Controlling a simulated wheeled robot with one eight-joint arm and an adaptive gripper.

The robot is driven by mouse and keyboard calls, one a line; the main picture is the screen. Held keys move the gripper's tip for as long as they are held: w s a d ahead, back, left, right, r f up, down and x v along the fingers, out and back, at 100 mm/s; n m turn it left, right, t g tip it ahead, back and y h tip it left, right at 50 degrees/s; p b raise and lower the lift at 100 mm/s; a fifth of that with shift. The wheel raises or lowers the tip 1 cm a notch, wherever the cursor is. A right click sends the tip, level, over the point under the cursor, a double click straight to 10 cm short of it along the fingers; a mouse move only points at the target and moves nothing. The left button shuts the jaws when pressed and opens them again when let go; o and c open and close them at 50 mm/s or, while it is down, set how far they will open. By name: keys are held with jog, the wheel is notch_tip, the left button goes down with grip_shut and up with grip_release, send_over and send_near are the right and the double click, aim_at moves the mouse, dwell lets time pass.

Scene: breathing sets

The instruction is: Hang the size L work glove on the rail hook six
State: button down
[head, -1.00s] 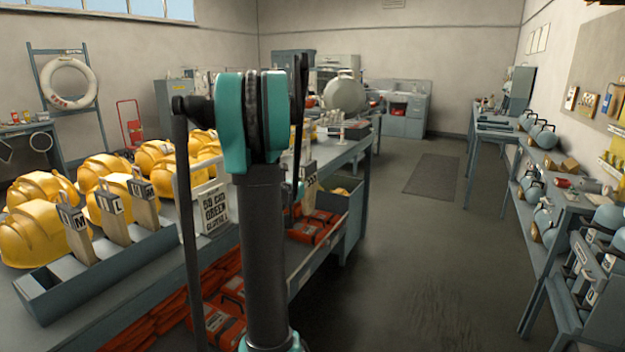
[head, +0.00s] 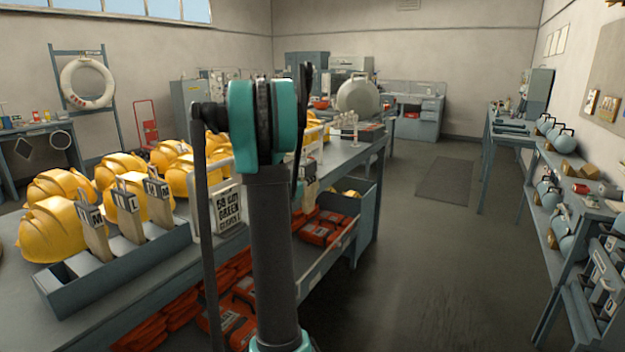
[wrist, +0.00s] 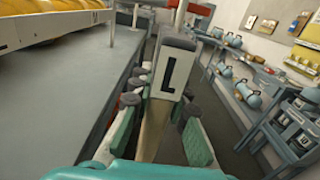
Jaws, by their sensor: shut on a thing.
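In the wrist view, my gripper (wrist: 160,125) is shut on a tan glove-like piece (wrist: 153,132) with a white label marked L (wrist: 170,75). I take this as the size L work glove. It lies between the two green finger pads, its label pointing away from my wrist. In the head view, my own arm hides the gripper and the held piece. I cannot make out rail hook six in either view.
A sign (head: 228,208) stands beside my arm. Open floor (head: 425,265) lies right, before shelves with blue cylinders (head: 560,222).

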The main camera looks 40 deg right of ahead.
jog(key=shift+w+a+f, duration=0.2)
jog(key=shift+w+a, duration=0.15)
jog(key=shift+w, duration=0.45)
jog(key=shift+w+a+f, duration=0.15)
jog(key=shift+w+a, duration=0.2)
jog(key=shift+w, duration=0.5)
jog(key=shift+w+a+f, duration=0.2)
jog(key=shift+w+a, duration=0.15)
jog(key=shift+w, duration=0.45)
jog(key=c, duration=1.4)
grip_release()
jog(key=shift+o, duration=0.2)
